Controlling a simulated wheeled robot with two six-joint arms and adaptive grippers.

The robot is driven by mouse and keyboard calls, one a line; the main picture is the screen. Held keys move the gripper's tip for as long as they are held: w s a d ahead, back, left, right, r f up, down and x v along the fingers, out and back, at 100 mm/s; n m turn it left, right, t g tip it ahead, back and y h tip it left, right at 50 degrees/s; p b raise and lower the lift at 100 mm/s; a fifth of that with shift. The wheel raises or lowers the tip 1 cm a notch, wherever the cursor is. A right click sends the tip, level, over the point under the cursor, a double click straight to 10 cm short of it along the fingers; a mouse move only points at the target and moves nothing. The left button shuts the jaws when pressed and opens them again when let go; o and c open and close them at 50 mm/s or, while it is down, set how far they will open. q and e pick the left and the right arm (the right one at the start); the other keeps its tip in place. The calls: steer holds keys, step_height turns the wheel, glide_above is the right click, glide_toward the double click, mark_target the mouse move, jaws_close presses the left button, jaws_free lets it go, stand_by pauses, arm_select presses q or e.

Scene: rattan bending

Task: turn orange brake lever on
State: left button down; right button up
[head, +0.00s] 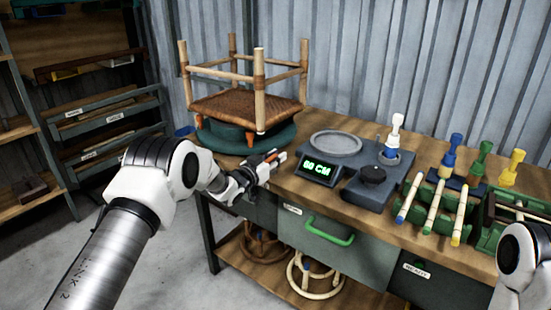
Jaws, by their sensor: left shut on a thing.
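The orange brake lever (270,155) shows as a small orange piece at the front edge of the bench, just right of and below the green turntable (222,142). My left gripper (262,164) comes in from the left and is shut on the lever. The fingers hide most of the lever, so its exact angle cannot be told. An upside-down rattan stool (247,106) stands on the turntable, legs up. My right arm shows at the lower right edge, but its gripper is out of the picture.
A grey device with a green-lit display (319,169) and a round plate stands right of my left gripper. Further right are colored-handled tools (454,150) and a green rack (430,205) of rods. A drawer with a green handle (330,233) is below. Shelves (105,115) stand at left.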

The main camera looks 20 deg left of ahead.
arm_select(q)
steer(key=c, duration=1)
jaws_free()
steer(key=v, duration=1.2)
